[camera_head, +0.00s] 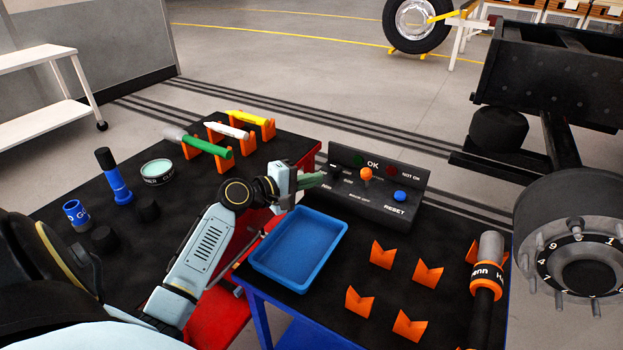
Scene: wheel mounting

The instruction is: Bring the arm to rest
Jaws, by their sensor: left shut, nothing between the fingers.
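My left arm comes in from the lower left and reaches over the gap between the two tables. My left gripper (318,180) is shut and empty. It points right, in front of the left end of the black control box (375,187) and above the far end of the blue tray (262,262). Whether the fingertips touch the box I cannot tell. The box carries an orange-topped knob (366,175) and a blue reset button (400,196). My right gripper is not in view.
The right table holds orange V-holders (383,254) and a grey-black tool (486,290). A wheel hub (588,277) stands at right.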

